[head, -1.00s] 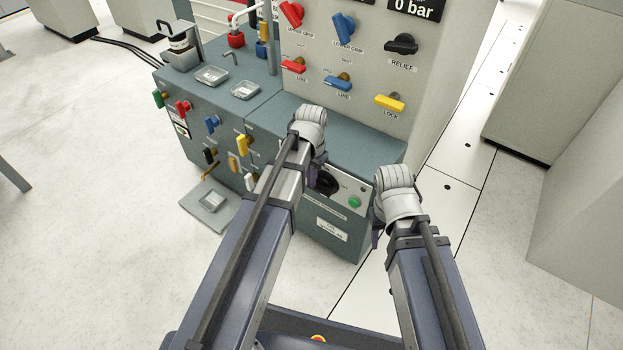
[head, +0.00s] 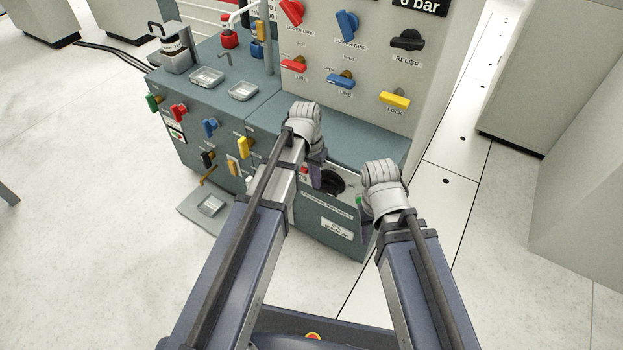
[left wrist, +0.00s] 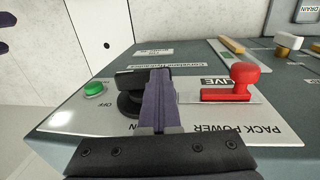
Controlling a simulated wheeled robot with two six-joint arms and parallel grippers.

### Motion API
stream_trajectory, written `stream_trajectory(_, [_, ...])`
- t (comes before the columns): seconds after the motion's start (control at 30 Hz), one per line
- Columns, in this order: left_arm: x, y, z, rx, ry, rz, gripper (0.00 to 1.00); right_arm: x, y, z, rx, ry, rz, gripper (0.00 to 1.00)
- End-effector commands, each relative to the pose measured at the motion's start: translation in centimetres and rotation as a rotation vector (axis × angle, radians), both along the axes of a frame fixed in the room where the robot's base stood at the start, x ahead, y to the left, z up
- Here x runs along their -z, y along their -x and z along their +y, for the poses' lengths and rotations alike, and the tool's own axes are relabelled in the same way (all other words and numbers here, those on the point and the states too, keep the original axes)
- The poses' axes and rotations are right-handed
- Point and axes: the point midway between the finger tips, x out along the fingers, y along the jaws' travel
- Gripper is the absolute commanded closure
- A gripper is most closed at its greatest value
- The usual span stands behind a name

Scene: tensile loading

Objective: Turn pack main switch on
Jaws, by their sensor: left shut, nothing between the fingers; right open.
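The pack power panel (left wrist: 190,117) has a black rotary knob (left wrist: 130,98), marked OFF on the side towards the green button. The knob also shows in the head view (head: 331,182). My left gripper (left wrist: 160,82) is shut and empty. Its fingers stand right beside the knob in the wrist view and hide part of it; I cannot tell whether they touch it. In the head view my left gripper (head: 318,172) is just left of the knob. My right gripper (head: 367,215) is open at the panel's right end.
A green button (left wrist: 94,88) sits on the panel beyond the knob. A red handle (left wrist: 236,84) stands on the other side, near the word LIVE. Coloured valve levers, such as a yellow one (head: 395,100), are on the upright panel above.

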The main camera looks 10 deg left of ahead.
Motion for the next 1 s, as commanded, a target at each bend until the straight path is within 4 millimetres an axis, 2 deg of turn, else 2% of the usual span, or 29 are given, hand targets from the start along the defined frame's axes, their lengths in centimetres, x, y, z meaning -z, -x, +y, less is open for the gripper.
stream_trajectory(1.0, [3.8,-0.6,1.6,0.000,-0.002,-0.001,1.00,3.8,0.0,0.1,-0.002,-0.004,-0.001,0.50])
